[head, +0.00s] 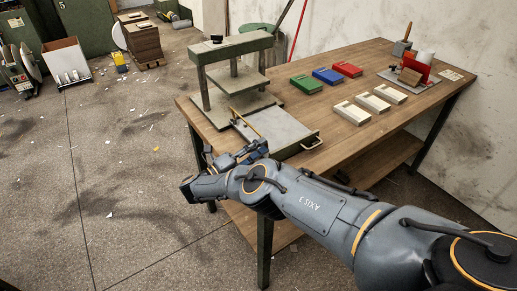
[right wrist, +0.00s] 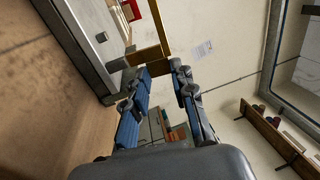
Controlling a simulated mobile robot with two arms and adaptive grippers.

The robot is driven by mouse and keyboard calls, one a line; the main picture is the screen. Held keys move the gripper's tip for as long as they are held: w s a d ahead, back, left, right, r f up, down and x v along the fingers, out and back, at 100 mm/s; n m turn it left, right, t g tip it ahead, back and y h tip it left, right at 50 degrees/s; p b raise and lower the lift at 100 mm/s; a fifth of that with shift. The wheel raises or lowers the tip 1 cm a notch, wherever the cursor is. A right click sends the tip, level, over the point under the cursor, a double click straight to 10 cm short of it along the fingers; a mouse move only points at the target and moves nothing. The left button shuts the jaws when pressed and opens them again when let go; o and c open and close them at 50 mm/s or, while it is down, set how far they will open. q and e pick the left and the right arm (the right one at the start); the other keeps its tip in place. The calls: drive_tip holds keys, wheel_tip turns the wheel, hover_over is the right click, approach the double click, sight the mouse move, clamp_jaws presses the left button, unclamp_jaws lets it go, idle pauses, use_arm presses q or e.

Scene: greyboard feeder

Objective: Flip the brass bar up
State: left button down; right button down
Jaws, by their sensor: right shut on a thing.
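The brass bar (head: 246,122) shows in the head view as a thin golden strip slanting above the grey plate of the feeder (head: 285,130). In the right wrist view the brass bar (right wrist: 146,55) crosses between the tips of my blue fingers. My right gripper (head: 260,147) is at the near end of the bar, by the front edge of the feeder. It also shows in the right wrist view (right wrist: 161,68), shut on the bar. My arm and fingers hide the grip point in the head view. My left gripper is not in view.
The press frame (head: 232,48) stands behind the bar on the wooden table (head: 335,145). Green (head: 306,84), blue (head: 327,75) and red (head: 347,69) blocks and three pale trays (head: 352,112) lie to the right.

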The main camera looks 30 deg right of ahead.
drive_tip(key=c, duration=1.1)
unclamp_jaws()
drive_tip(key=shift+r, duration=0.1)
